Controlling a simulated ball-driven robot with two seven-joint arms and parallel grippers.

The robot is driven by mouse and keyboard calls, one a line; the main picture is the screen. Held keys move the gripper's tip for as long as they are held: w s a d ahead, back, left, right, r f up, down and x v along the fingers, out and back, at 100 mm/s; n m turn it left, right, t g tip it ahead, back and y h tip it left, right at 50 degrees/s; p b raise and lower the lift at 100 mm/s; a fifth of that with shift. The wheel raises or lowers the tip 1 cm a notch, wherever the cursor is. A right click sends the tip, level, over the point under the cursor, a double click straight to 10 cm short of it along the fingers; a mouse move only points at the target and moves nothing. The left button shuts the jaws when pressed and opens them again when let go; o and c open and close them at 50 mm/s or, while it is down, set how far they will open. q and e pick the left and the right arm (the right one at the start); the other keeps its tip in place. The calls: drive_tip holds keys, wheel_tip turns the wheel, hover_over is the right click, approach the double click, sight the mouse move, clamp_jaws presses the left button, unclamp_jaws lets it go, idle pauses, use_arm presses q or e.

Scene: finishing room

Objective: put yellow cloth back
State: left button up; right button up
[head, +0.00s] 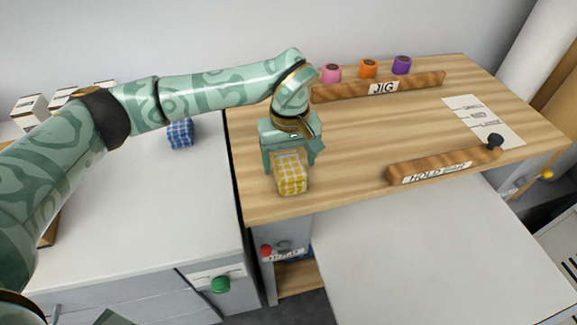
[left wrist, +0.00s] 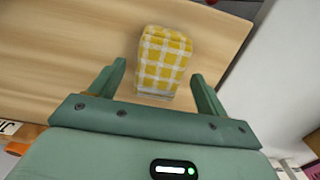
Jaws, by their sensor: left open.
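The yellow cloth (head: 291,178) is a folded yellow-and-white checked block on the left part of the wooden bench top. My left gripper (head: 290,158) is over its far end, seen from the head. In the left wrist view the yellow cloth (left wrist: 163,62) lies between the two spread fingers of my left gripper (left wrist: 160,80), with a gap on each side. The left gripper is open and holds nothing. A blue checked cloth (head: 180,134) sits on the white counter to the left. My right gripper is not in view.
The wooden bench (head: 345,130) carries a long "JIG" bar (head: 420,84) at the back and a "HOLD" bar (head: 445,163) at the right. Pink (head: 331,74), orange (head: 368,69) and purple (head: 401,65) pieces stand behind the JIG bar. The white counter (head: 130,200) is mostly clear.

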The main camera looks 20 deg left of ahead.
sight(289, 164)
use_arm(q)
wheel_tip(289, 164, up, 8)
drive_tip(key=shift+r+p, duration=0.2)
drive_tip(key=shift+p, duration=0.85)
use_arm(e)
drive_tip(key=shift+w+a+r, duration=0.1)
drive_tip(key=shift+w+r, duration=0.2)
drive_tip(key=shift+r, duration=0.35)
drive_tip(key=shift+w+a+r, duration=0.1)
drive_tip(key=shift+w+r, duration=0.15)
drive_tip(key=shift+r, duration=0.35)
